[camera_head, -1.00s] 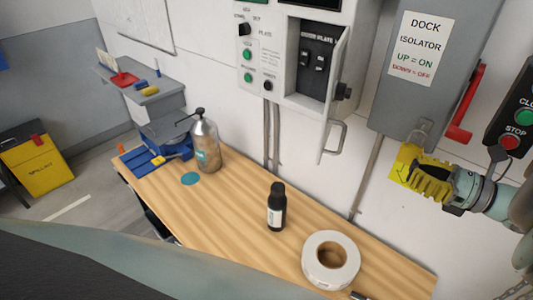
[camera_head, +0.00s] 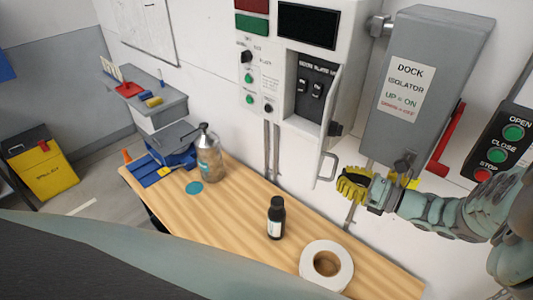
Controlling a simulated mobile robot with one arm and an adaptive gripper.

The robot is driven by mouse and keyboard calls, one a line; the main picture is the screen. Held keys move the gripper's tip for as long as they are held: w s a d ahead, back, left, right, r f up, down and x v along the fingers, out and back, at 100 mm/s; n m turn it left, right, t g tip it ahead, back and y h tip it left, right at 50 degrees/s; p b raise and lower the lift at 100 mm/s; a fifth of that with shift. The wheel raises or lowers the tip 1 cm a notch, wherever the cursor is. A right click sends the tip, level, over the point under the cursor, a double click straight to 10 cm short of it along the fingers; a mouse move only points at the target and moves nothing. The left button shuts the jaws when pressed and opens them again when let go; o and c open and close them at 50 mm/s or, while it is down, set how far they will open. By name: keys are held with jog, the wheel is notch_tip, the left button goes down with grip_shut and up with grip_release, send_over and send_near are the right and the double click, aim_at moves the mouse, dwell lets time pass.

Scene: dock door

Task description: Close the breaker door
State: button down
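The breaker door (camera_head: 337,98) is a narrow white panel hinged on the right of the white control box (camera_head: 270,60). It stands open, seen nearly edge-on, with a handle loop (camera_head: 327,167) at its lower end. Inside the opening are breaker switches (camera_head: 311,90) on a dark plate. My gripper (camera_head: 350,186), with yellow fingers, is just right of and slightly below the handle loop. It looks apart from the loop, though depth is hard to judge. The fingers are seen from the side, so their gap is hidden.
The grey dock isolator box (camera_head: 415,90) with a red lever (camera_head: 446,140) is above my arm. A push-button station (camera_head: 500,145) is at the right.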

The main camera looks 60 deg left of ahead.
jog(key=shift+s+a+p, duration=0.35)
jog(key=shift+a+p, duration=0.1)
dwell(0.5)
